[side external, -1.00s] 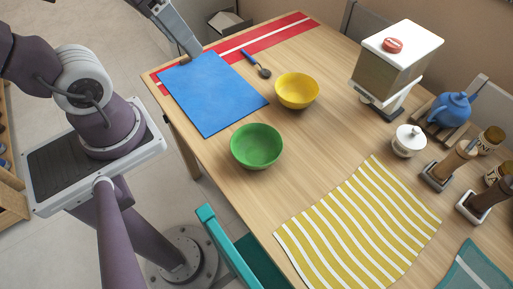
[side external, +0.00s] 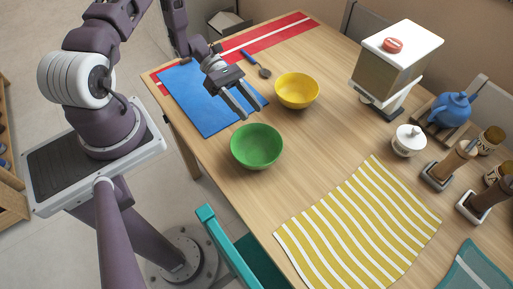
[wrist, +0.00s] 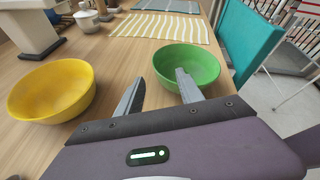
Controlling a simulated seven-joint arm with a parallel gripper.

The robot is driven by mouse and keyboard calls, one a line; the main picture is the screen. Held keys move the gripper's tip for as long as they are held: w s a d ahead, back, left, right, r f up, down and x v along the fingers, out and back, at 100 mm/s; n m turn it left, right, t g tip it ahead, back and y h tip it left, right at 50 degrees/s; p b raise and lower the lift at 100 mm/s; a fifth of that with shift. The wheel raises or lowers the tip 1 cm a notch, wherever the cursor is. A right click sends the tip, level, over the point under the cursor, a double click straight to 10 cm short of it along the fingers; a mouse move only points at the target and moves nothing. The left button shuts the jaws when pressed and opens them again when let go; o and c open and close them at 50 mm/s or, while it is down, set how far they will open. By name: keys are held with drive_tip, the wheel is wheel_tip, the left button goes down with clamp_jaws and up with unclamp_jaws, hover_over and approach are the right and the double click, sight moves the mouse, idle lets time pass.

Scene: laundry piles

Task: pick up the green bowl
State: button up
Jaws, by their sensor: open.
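The green bowl (side external: 257,147) stands upright on the wooden table near its front left edge. It looks empty. In the wrist view the green bowl (wrist: 188,64) is beyond my fingertips, slightly right of centre. My gripper (side external: 250,112) is open and empty, above the table just behind the bowl and over the edge of the blue mat. In the wrist view my gripper (wrist: 159,78) shows both fingers apart, the right fingertip overlapping the bowl's near side in the picture. I cannot tell whether it touches.
A yellow bowl (side external: 297,91) stands behind the green one, left in the wrist view (wrist: 52,91). A blue mat (side external: 197,103) and a blue-handled ladle (side external: 258,65) lie at the back. A yellow striped cloth (side external: 357,226) lies in front. A teal chair (side external: 232,250) stands at the edge.

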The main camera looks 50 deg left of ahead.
sight(264, 125)
drive_tip(key=x, duration=0.9)
drive_tip(key=shift+w+d+f, duration=0.15)
drive_tip(key=shift+w+d, duration=0.05)
drive_tip(key=shift+d, duration=0.1)
clamp_jaws()
idle(0.8)
